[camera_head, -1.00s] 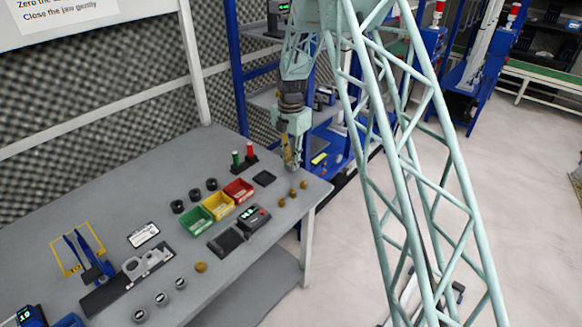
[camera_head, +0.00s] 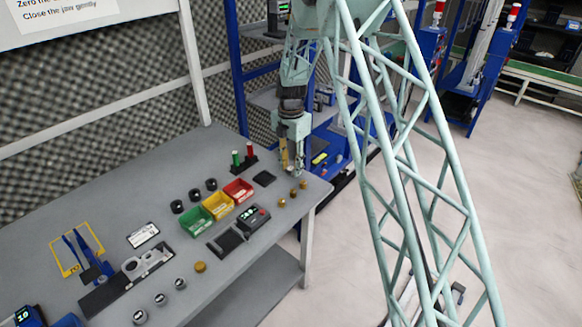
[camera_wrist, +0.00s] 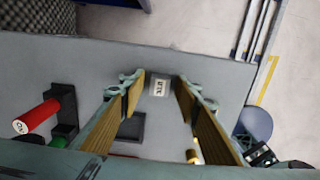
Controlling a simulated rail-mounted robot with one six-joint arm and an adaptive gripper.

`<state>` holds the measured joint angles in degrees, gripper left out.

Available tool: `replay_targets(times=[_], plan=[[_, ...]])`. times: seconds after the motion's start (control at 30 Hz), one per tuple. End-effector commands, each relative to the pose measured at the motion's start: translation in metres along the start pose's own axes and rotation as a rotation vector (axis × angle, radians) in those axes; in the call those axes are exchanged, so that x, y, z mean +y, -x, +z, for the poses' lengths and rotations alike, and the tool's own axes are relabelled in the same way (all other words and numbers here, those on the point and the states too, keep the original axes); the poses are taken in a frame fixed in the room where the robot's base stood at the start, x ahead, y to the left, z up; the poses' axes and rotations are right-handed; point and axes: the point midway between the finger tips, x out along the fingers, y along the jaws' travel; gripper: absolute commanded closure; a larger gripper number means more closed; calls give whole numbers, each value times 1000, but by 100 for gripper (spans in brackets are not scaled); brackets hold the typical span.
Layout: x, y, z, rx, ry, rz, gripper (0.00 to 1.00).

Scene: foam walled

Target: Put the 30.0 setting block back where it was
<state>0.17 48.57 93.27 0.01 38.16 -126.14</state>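My gripper (camera_head: 292,172) hangs above the table's far right corner. In the wrist view my gripper (camera_wrist: 160,78) is open, its two fingers wide apart with nothing between them. A small white piece with dark lettering (camera_wrist: 159,88) lies on the grey table below, in the gap between the fingertips. Its lettering is too small to read, so I cannot tell whether it is the 30.0 setting block. No block marked 30.0 is readable in either view. A dark square pad (camera_head: 264,178) lies on the table left of the gripper.
The red and green cylinders (camera_head: 243,158) stand on a dark base left of the gripper. Several brass pieces (camera_head: 293,193) lie near the right edge. Green, yellow and red bins (camera_head: 217,205) and a black device (camera_head: 252,217) sit mid-table. A slotted holder (camera_head: 133,268) is further left.

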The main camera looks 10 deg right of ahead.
Motion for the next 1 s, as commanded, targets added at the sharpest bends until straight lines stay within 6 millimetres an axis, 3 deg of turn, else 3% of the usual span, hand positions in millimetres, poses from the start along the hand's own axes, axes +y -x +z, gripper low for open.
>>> replay_targets(times=[0.47, 1.0], plan=[[0, 12, 0, -1, 0, 1, 70], [1, 84, 1, -2, 0, 2, 70]])
